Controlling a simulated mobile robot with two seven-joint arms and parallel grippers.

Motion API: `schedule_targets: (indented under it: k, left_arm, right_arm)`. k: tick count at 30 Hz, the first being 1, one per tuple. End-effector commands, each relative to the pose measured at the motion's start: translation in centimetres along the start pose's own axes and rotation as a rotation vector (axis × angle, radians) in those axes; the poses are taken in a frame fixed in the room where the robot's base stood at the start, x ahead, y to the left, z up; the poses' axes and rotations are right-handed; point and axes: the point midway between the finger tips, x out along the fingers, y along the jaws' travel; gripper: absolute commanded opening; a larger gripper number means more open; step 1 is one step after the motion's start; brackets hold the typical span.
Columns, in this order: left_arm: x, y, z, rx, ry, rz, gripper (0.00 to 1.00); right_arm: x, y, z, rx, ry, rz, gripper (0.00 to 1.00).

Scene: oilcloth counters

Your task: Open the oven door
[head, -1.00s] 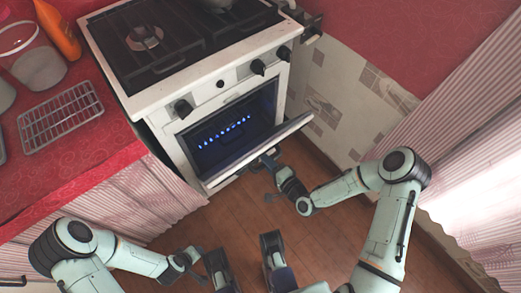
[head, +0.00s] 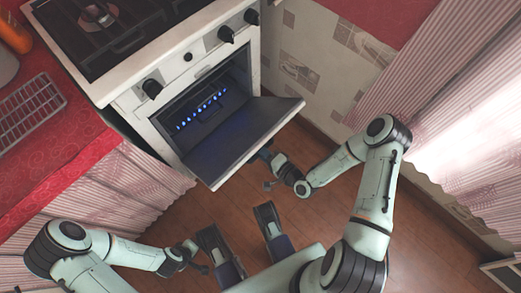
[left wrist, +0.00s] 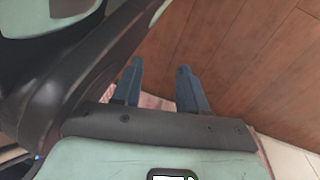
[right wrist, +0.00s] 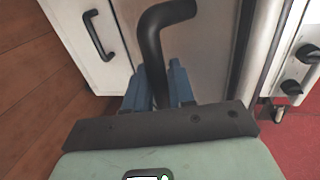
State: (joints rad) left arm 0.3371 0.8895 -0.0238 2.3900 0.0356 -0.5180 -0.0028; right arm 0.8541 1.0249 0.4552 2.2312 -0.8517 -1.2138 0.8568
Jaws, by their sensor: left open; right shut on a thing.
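The white oven (head: 190,60) stands at upper left in the head view. Its door (head: 245,135) is tilted well down and out, with the dark cavity and a row of blue flames (head: 203,108) showing. My right gripper (head: 265,152) is at the outer edge of the door, partly hidden under it. In the right wrist view its blue fingers (right wrist: 158,85) are shut on the black door handle (right wrist: 152,50). My left gripper (head: 203,268) is low over the floor, away from the oven. In the left wrist view its fingers (left wrist: 158,85) are apart and empty.
A red counter (head: 50,150) with a wire rack (head: 28,112) is left of the oven. A pink curtain (head: 140,190) hangs below it. A tiled wall (head: 320,65) is on the right. Wooden floor (head: 200,215) in front of the oven is open.

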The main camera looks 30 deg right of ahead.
Motion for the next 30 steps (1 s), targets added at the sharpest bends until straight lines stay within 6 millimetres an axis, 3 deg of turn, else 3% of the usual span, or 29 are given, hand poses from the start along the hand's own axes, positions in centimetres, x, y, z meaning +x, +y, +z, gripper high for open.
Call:
schedule_targets:
  k: [1, 2, 3, 4, 19, 23, 30]
  left_arm:
    - [0.0, 0.0, 0.0, 0.000, 0.000, 0.000, 0.43]
    - [0.0, 0.0, 0.0, 0.000, 0.000, 0.000, 0.43]
    - [0.0, 0.0, 0.0, 0.000, 0.000, 0.000, 0.43]
    - [0.0, 0.0, 0.0, 0.000, 0.000, 0.000, 0.43]
    - [-0.3, 0.3, -0.3, 0.003, 0.011, 0.005, 0.43]
    - [-1.2, 1.1, -1.2, 0.012, 0.043, 0.019, 0.43]
    - [-3.2, 3.0, -3.4, 0.031, 0.120, 0.054, 0.43]
  right_arm:
    - [0.1, 0.0, 0.0, 0.001, 0.000, 0.001, 0.00]
    - [0.1, 0.0, 0.0, 0.001, 0.000, 0.000, 0.27]
    - [0.1, 0.0, 0.0, 0.001, 0.000, 0.000, 0.40]
    - [0.1, 0.0, 0.0, 0.001, 0.000, 0.000, 0.43]
    - [-0.8, -0.1, -0.1, 0.000, 0.001, 0.001, 0.43]
    - [-2.9, -0.2, -0.1, 0.002, 0.002, 0.002, 0.43]
    - [-8.4, -0.2, -0.1, 0.003, 0.003, 0.002, 0.43]
